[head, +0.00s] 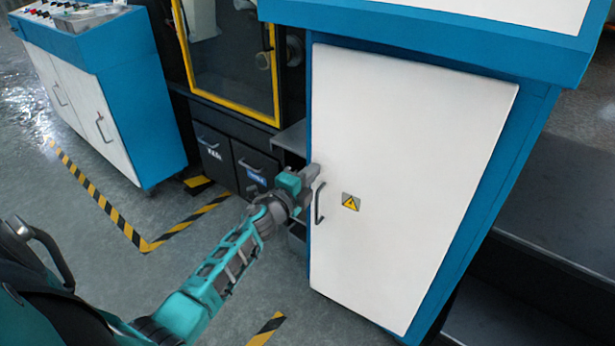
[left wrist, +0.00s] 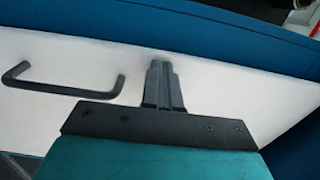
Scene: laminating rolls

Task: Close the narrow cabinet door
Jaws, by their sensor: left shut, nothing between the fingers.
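The narrow cabinet door (head: 415,170) is a tall white panel on the blue cabinet, with a dark bar handle (head: 319,203) near its left edge and a yellow warning label (head: 350,202). It lies close to the cabinet front; I cannot tell whether a small gap is left. My left gripper (head: 312,172) is at the door's left edge, just above the handle. In the left wrist view its fingers (left wrist: 158,68) are together and empty, pointing at the white door (left wrist: 215,75), beside the handle (left wrist: 62,88). Contact with the door is unclear. My right gripper is not in view.
The blue cabinet top (head: 440,35) overhangs the door. A black machine with a yellow-framed window (head: 230,50) and dark drawers (head: 250,165) stands to the left. A blue and white control cabinet (head: 100,90) is further left. Striped tape marks the open grey floor (head: 90,215).

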